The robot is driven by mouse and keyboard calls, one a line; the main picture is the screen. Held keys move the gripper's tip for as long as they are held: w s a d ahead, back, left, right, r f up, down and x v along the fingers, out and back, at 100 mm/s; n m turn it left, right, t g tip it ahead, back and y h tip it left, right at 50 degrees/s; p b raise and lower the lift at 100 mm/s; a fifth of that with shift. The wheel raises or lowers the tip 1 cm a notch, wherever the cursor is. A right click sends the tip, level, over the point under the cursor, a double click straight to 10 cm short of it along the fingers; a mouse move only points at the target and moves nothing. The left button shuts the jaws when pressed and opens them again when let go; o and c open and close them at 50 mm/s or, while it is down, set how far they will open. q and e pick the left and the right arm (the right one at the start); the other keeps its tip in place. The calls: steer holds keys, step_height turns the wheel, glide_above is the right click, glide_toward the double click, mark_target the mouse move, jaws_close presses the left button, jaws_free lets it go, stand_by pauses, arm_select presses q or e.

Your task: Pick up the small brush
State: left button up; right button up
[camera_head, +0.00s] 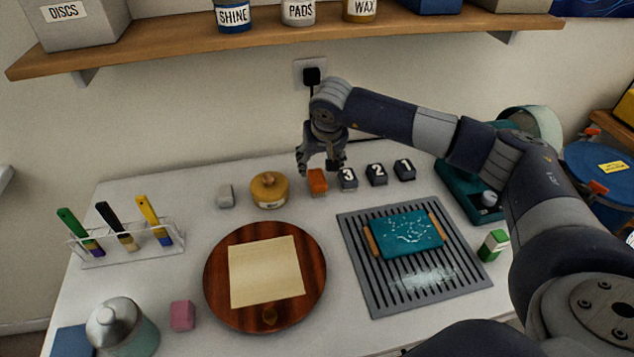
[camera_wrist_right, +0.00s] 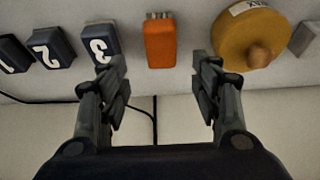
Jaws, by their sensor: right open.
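Three upright brushes, with green (camera_head: 80,232), black (camera_head: 117,227) and yellow (camera_head: 155,220) handles, lean in a clear rack (camera_head: 128,247) at the left of the table. A small orange block (camera_head: 317,180) lies near the back; in the right wrist view this orange block (camera_wrist_right: 160,42) has a grey, ridged strip along one end, which may be bristles. My right gripper (camera_head: 319,168) is open and empty just above and behind the orange block. In the wrist view its fingers (camera_wrist_right: 160,75) straddle the block's line without touching it. My left gripper is out of view.
A mustard lidded pot (camera_head: 269,188) and grey block (camera_head: 225,195) stand left of the orange block; dark numbered blocks (camera_head: 348,179) stand right. A round wooden board (camera_head: 222,292) and a grey grate (camera_head: 370,290) lie in front. A shelf (camera_head: 270,38) overhangs the back.

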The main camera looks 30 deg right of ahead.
mark_target(317, 177)
steer(key=shift+x, duration=0.95)
steer(key=x, duration=0.1)
steer(key=p+x, duration=0.1)
steer(key=x, duration=0.1)
steer(key=p+x, duration=0.1)
steer(key=shift+s+a+f, duration=0.2)
steer(key=shift+s+f, duration=0.1)
steer(key=shift+f, duration=0.2)
steer(key=shift+w+f+p, duration=0.15)
steer(key=shift+f+p, duration=0.15)
steer(key=shift+f, duration=0.1)
steer(key=c, duration=1.2)
